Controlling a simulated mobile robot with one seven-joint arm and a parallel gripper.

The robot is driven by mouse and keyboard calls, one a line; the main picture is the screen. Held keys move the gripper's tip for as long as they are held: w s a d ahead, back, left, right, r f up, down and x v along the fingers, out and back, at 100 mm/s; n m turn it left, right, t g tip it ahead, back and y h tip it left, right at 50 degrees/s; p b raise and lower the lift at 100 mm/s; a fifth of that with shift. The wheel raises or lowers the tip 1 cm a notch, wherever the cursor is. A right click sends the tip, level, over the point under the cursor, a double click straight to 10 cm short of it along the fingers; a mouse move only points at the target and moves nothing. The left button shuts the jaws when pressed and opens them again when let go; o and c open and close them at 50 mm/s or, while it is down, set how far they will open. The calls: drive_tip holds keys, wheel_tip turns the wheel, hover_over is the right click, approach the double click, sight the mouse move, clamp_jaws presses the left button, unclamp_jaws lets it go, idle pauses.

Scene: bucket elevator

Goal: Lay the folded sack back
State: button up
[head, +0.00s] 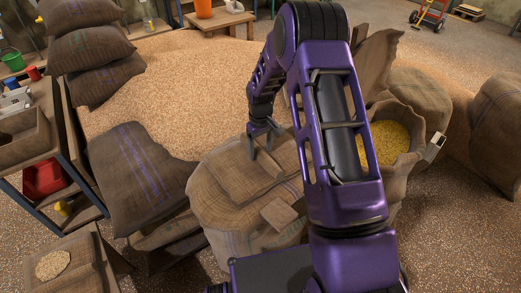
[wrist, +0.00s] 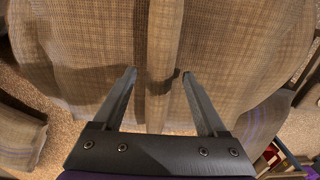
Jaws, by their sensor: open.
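The folded sack (head: 235,172) is a flat piece of brown burlap. It lies on top of a bulging burlap sack (head: 225,215) in the middle of the head view. My gripper (head: 260,150) points down at the folded sack's far part. In the wrist view, my gripper (wrist: 159,76) is open, with its two fingers on either side of a raised strip of burlap (wrist: 163,40). The strip stands between the fingers, and I cannot tell whether they touch it. My arm hides the cloth's right side in the head view.
An open sack of yellow grain (head: 388,142) stands right of my arm. A sack with purple stripes (head: 135,180) lies to the left, by a workbench (head: 75,160). Stacked sacks (head: 90,50) and a large grain heap (head: 190,80) are behind. A small burlap square (head: 279,214) lies near me.

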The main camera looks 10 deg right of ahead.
sight(261, 150)
wheel_tip(261, 150, up, 11)
drive_tip(key=shift+r+p, duration=0.2)
drive_tip(key=shift+p, duration=0.25)
idle(0.3)
